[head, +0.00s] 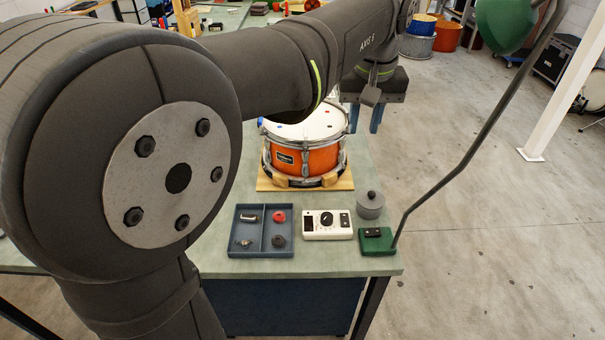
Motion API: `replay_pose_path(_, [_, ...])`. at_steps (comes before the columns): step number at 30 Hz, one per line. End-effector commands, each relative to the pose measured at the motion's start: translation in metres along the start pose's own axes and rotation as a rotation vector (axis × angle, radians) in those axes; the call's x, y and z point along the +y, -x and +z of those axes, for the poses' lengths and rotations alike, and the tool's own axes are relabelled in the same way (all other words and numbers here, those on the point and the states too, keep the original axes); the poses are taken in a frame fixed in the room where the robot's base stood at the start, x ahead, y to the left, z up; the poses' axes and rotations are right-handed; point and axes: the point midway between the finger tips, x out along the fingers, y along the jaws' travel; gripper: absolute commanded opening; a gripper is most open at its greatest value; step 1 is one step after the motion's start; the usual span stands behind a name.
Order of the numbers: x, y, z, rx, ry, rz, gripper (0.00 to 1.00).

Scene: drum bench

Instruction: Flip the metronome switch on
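The white metronome box (315,232) lies on the bench near its front edge, right of the blue tray. It has a round black dial and a small dark part on its right side that looks like the switch (345,219); its position is too small to tell. My gripper (365,128) hangs behind and above the metronome, near the right side of the drum. Its two blue fingers point down and stand apart, with nothing seen between them. The fingers are well away from the metronome.
An orange drum (312,160) stands on a wooden board (345,181). A blue divided tray (233,240) holds small parts. A grey knobbed cylinder (371,207) and a green lamp base (372,246) with a black switch stand to the right. The lamp's stem (470,145) rises to the right.

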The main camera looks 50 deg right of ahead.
Motion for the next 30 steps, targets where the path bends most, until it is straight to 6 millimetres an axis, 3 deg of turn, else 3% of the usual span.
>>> replay_pose_path(1, [0.000,-0.011,-0.002,-0.005,0.000,-0.003,0.16])
replay_pose_path(3, [0.001,-0.033,-0.006,-0.008,0.001,-0.006,0.02])
replay_pose_path(4, [0.002,-0.045,-0.008,-0.009,0.001,-0.007,0.00])
replay_pose_path(9, [0.001,-0.116,-0.015,-0.008,0.001,-0.006,0.00])
replay_pose_path(13, [-0.001,-0.152,-0.015,-0.006,0.001,-0.004,0.00])
replay_pose_path(17, [-0.002,-0.167,-0.015,-0.002,0.001,-0.001,0.00])
replay_pose_path(30, [-0.002,-0.175,-0.015,-0.003,0.000,-0.002,0.00])
